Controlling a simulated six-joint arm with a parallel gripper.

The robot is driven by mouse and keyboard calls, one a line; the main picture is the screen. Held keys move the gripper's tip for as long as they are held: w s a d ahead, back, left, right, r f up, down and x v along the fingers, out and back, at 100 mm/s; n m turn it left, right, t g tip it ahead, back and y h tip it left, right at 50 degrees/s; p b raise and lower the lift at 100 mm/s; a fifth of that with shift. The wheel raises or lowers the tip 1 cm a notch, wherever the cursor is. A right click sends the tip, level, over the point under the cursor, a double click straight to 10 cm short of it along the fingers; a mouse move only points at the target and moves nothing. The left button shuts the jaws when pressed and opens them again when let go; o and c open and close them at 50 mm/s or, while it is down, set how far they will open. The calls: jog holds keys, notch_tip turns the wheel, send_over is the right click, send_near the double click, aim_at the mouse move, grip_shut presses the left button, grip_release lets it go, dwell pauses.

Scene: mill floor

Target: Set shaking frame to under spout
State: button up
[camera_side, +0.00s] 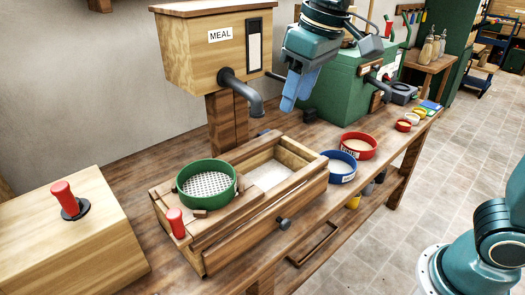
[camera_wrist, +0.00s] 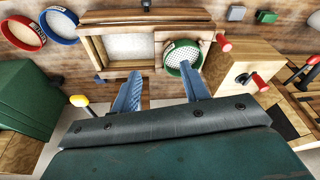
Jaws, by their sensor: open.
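The shaking frame (camera_side: 228,211) is a wooden carriage at the near left end of a long wooden box (camera_side: 285,226). It carries a green-rimmed sieve (camera_side: 205,187) and has a red handle (camera_side: 175,222); the sieve (camera_wrist: 184,52) and handle (camera_wrist: 223,42) also show in the wrist view. The grey spout (camera_side: 245,92) bends down from a wooden hopper marked MEAL (camera_side: 212,50). The sieve sits to the left of the spout's mouth in the side view. My gripper (camera_side: 292,103) is open and empty, in the air right of the spout; its fingers (camera_wrist: 161,72) also show in the wrist view.
A pale bed (camera_side: 268,174) shows in the box's open right part. Blue (camera_side: 340,167) and red (camera_side: 358,145) rimmed sieves lie to its right. A wooden block with a red lever (camera_side: 68,200) stands at left. A green machine (camera_side: 340,88) stands behind my gripper.

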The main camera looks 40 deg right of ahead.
jog(key=w+a+f+n+g, duration=0.1)
jog(key=w+a+f, duration=0.1)
jog(key=w+a, duration=0.3)
jog(key=w+a+f+n+g, duration=0.1)
jog(key=w+a+f, duration=0.15)
jog(key=a, duration=0.45)
send_over(174, 213)
notch_tip(174, 213, down, 5)
jog(key=shift+a+f+n+g+h, duration=0.1)
jog(key=shift+n+g+h, duration=0.2)
jog(key=shift+n+h, duration=0.1)
jog(key=shift+f, duration=0.15)
notch_tip(174, 213, down, 14)
jog(key=shift+r, duration=0.25)
grip_shut()
